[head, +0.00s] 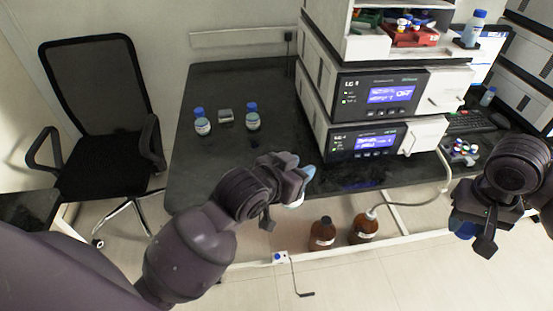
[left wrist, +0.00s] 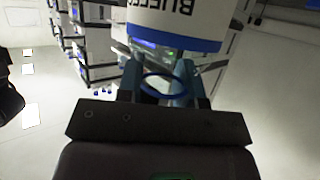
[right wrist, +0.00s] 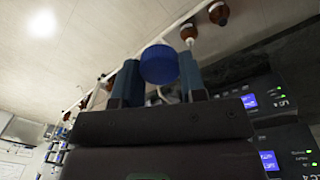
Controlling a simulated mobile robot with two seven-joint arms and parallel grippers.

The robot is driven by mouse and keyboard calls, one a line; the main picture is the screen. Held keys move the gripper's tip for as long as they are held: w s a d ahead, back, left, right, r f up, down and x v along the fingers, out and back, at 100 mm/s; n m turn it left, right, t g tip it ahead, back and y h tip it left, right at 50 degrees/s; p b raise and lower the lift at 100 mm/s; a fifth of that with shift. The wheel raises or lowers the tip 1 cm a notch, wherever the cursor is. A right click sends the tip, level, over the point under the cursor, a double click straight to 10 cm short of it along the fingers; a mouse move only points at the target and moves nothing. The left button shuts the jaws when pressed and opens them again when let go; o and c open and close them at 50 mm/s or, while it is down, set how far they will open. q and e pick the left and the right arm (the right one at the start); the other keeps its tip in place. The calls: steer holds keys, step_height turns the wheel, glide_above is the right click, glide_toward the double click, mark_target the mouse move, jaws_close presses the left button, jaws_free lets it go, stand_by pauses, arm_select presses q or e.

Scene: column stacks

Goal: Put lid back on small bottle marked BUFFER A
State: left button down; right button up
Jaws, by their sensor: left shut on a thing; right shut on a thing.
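My left gripper (head: 300,174) is shut on the small bottle, mostly hidden by the gripper in the head view. In the left wrist view the bottle (left wrist: 172,12) has a white label with upside-down letters reading "BUFFE", the rest cut off, and a blue band. A blue ring (left wrist: 163,96) shows between the fingers there. My right gripper (head: 472,222) is shut on a blue lid (head: 464,236), well to the right of the bottle. The lid (right wrist: 159,64) sits between the fingertips in the right wrist view. Lid and bottle are apart.
Two blue-capped bottles (head: 202,126) (head: 252,122) and a small grey object (head: 225,115) stand on the dark bench (head: 215,165). Stacked instruments (head: 380,95) stand right of them. Brown bottles (head: 322,234) (head: 363,227) are below the bench front. A chair (head: 95,110) is left.

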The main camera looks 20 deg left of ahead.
arm_select(q)
steer(key=d+m+g+h, duration=0.2)
steer(key=d+m+h, duration=0.2)
steer(key=d, duration=0.3)
steer(key=shift+d+r, duration=0.3)
steer(key=shift+d, duration=0.05)
steer(key=shift+w, duration=0.1)
